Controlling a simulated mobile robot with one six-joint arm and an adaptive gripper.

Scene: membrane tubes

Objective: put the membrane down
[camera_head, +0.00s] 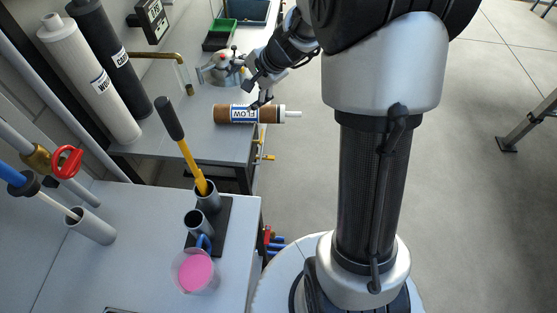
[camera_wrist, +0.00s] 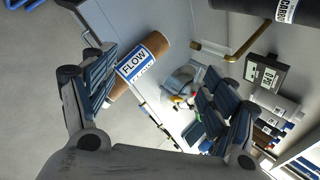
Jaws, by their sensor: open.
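The membrane is a brown tube (camera_head: 222,113) with a white-and-blue FLOW label and a white tip at its right end. It lies on its side at the grey bench's edge, with its tip end out past the edge. In the wrist view the membrane (camera_wrist: 153,49) runs diagonally at upper left, and the left finger covers part of its lower end. My gripper (camera_head: 258,94) is open, close to the tube's right part. In the wrist view my gripper's fingers (camera_wrist: 158,98) are wide apart, with nothing clamped between them. Whether a finger touches the tube is unclear.
A round metal fitting (camera_head: 220,69) and a brass pipe (camera_head: 168,56) stand behind the membrane. White (camera_head: 90,80) and black (camera_head: 112,50) cylinders lean at left. Open floor lies right.

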